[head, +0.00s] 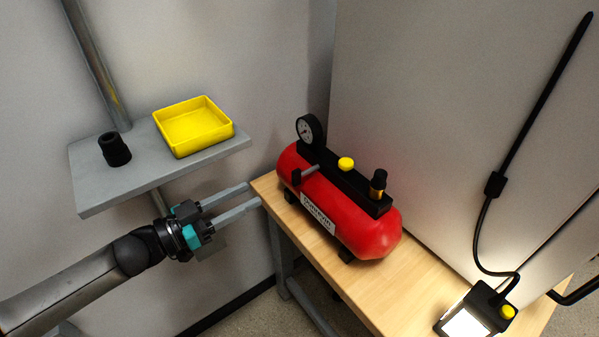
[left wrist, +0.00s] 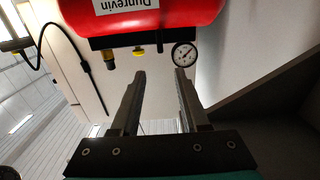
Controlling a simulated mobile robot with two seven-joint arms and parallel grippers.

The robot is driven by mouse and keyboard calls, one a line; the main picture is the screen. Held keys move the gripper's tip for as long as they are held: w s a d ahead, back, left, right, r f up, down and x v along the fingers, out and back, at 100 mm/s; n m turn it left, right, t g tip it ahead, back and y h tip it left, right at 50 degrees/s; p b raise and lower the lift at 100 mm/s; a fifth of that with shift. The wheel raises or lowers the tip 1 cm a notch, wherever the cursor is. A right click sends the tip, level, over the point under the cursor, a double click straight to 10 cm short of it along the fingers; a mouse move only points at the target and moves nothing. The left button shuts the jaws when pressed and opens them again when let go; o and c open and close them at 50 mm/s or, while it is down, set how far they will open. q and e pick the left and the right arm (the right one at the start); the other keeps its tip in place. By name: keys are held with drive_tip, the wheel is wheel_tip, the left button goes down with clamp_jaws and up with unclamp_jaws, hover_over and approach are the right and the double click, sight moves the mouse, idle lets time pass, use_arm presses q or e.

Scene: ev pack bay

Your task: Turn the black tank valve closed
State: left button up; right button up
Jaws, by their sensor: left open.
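The red tank (head: 335,205) lies on the wooden bench (head: 405,290), with a black manifold along its top. Near its left end, a grey stem carries a small black block that looks like the black tank valve (head: 296,177); I cannot tell its exact setting. My left gripper (head: 254,194) is open and empty, left of the tank by the bench's left corner, apart from the valve. In the left wrist view, the open fingers (left wrist: 160,74) point towards the tank (left wrist: 150,15), which appears upside down; I cannot make out the valve there. My right gripper is not in view.
On the manifold are a round gauge (head: 309,130), a yellow knob (head: 346,163) and a black-and-gold fitting (head: 379,183). A grey shelf (head: 95,190) holds a yellow tray (head: 228,133) and a black cylinder (head: 115,150). A lit device (head: 485,298) with a cable sits at the right.

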sight(292, 173)
use_arm(q)
drive_tip(key=b+x, duration=0.1)
drive_tip(key=x, duration=1.2)
drive_tip(key=shift+b, duration=0.35)
drive_tip(key=shift+c, duration=0.2)
clamp_jaws()
